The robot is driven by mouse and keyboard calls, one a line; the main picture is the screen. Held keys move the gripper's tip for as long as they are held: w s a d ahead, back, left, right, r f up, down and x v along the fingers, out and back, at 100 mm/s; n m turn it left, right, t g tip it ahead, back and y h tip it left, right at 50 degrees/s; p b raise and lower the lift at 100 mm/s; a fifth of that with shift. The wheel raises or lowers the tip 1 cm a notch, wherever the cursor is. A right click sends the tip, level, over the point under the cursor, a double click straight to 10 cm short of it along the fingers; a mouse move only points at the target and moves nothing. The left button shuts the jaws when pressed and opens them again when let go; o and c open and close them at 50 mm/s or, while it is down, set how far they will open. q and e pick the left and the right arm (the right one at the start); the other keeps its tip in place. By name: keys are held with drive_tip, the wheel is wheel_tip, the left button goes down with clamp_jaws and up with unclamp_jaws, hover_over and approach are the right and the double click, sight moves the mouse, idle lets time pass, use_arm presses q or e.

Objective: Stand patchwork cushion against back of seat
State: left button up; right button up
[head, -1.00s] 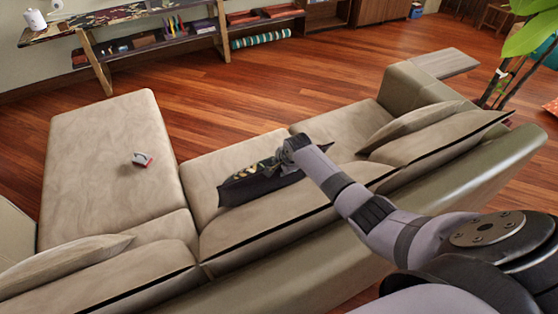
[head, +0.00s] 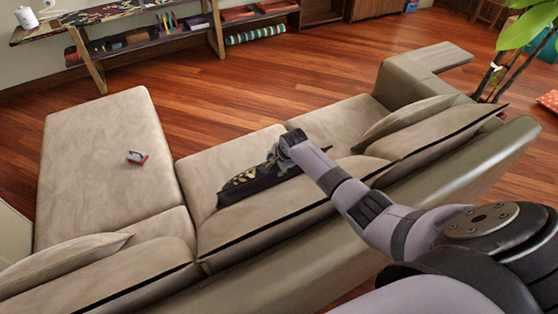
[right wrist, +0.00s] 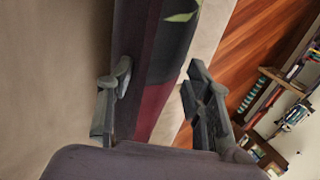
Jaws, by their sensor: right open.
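The patchwork cushion (head: 246,181), dark with a leafy pattern, stands on edge on the sofa's middle seat (head: 210,168), close to the back of the seat (head: 262,222). My right gripper (head: 278,155) is at the cushion's top right part in the head view, and my arm hides some of it. In the right wrist view the cushion (right wrist: 160,100) lies between the two spread fingers of the gripper (right wrist: 158,66). The left finger there is against or very near its dark side; a gap shows at the other finger. My left gripper is not in view.
Beige cushions (head: 430,137) lean at the sofa's right end and another (head: 65,262) at the left.

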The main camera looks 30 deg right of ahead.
drive_tip(key=v, duration=1.2)
idle(0.7)
